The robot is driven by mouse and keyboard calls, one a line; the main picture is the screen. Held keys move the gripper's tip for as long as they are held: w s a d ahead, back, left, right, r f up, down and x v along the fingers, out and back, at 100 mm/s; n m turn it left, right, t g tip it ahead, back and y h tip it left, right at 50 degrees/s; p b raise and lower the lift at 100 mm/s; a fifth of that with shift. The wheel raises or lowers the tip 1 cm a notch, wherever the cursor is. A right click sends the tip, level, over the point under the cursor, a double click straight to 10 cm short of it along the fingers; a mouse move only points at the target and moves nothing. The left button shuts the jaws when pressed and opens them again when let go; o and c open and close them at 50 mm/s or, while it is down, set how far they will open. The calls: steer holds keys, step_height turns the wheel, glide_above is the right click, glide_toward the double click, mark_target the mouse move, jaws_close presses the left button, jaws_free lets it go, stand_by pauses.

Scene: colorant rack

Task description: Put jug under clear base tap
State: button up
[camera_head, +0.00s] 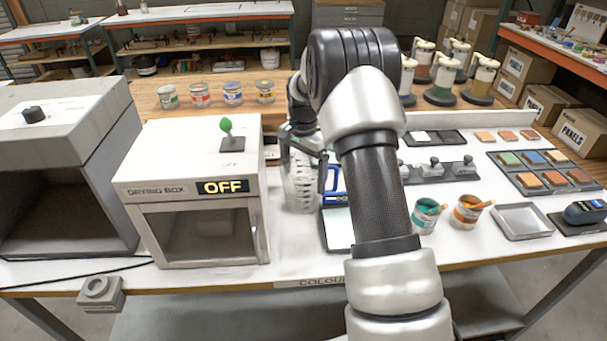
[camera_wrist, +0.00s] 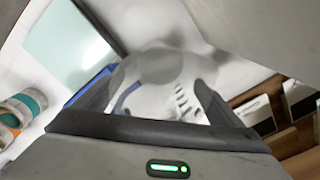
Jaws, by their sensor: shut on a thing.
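The jug (camera_head: 300,188) is clear and whitish with dark markings on its side. In the head view it stands upright just right of the drying box, at or just above the white table; I cannot tell which. My gripper (camera_head: 318,165) is shut on the jug, partly hidden by my arm. In the wrist view the jug (camera_wrist: 160,85) lies between the two dark fingers of my gripper (camera_wrist: 150,95). Several dispensers (camera_head: 445,78) with pale tops and dark round bases stand at the back right. I cannot tell which is the clear base tap; my arm may hide part of that area.
The drying box (camera_head: 165,190), reading OFF, stands close left of the jug. Several paint tins (camera_head: 232,95) line the wooden shelf behind. Two paint cups (camera_head: 428,214), a grey tray (camera_head: 522,221) and sample tiles (camera_head: 545,170) occupy the right side. A dark-framed pale panel (camera_head: 338,230) lies beside the jug.

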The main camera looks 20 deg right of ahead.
steer(key=shift+f, duration=0.2)
steer(key=o, duration=0.9)
steer(key=shift+r, duration=0.1)
